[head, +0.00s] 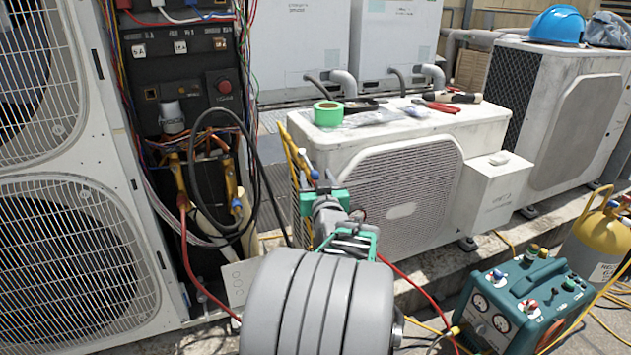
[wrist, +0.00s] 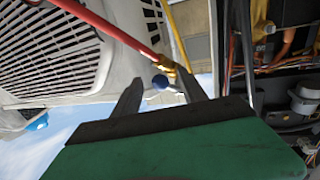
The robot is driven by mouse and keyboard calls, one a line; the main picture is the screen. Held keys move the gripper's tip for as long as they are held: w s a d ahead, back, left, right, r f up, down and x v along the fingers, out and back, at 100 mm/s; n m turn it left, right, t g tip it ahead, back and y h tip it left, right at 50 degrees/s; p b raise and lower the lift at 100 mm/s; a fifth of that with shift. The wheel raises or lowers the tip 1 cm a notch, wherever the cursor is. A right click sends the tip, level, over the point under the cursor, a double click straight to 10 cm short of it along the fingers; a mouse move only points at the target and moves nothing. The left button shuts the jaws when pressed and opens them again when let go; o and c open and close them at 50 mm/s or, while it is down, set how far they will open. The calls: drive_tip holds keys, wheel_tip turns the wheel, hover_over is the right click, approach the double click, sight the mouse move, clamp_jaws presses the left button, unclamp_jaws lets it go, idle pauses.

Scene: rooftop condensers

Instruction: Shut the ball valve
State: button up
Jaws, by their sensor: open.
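The ball valve is a small brass fitting with a blue handle end (wrist: 160,82) in the wrist view. It sits where a red hose (wrist: 108,26) and a yellow hose (wrist: 178,40) meet. My gripper (wrist: 157,92) is open, with one dark finger on either side of the blue end. I cannot tell whether either finger touches it. In the head view the blue end (head: 315,174) shows just beyond my green gripper (head: 328,196), which hides part of the valve and its hoses.
An open electrical panel (head: 190,60) with loose wires and brass fittings stands left. A white condenser (head: 400,180) carrying green tape (head: 328,113) and tools is close to my gripper. A teal gauge unit (head: 525,295) and yellow cylinder (head: 597,240) stand at lower right, with hoses across the floor.

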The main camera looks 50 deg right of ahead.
clamp_jaws()
idle(0.4)
idle(0.9)
